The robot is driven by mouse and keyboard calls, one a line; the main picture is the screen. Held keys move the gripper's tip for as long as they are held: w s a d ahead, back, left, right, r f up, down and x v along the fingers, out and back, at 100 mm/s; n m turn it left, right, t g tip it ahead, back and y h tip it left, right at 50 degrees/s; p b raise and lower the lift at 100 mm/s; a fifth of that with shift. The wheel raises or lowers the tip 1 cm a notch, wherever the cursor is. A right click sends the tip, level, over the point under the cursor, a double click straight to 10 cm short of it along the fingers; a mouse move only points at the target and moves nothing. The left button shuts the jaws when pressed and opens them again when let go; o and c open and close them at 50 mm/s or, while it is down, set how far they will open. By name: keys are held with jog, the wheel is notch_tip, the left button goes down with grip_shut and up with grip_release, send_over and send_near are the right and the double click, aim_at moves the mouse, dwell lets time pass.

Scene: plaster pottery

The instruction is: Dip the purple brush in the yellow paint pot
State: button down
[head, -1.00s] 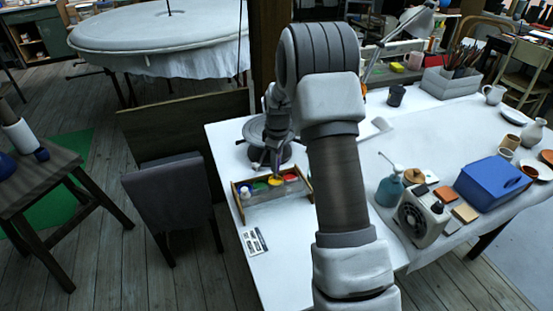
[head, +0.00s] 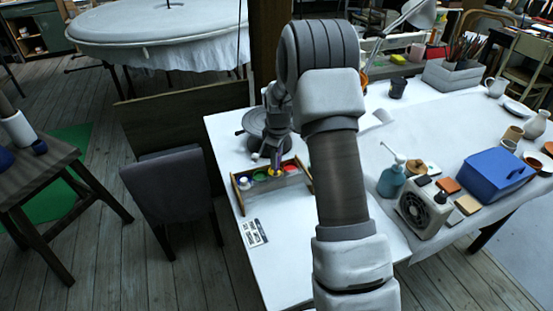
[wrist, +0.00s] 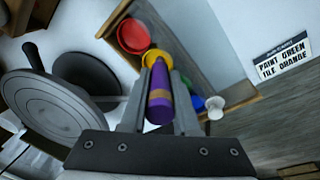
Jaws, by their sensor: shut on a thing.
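In the wrist view the brush's far end overlaps the yellow paint pot (wrist: 153,57). I cannot tell whether its tip is inside the pot or just above it; the tip is hidden. In the head view my gripper (head: 277,152) is over the paint tray (head: 271,193), above the yellow pot (head: 276,171).
A red pot (wrist: 133,36) sits beside the yellow one. Green, blue (wrist: 197,103) and white (wrist: 215,105) items are on the other side. A round turntable (wrist: 45,103) stands close behind the tray. A printed card (head: 254,232) lies on clear table in front.

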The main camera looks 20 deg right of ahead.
jog(key=shift+r, duration=0.1)
jog(key=shift+r+p, duration=2.15)
jog(key=shift+r, duration=1.25)
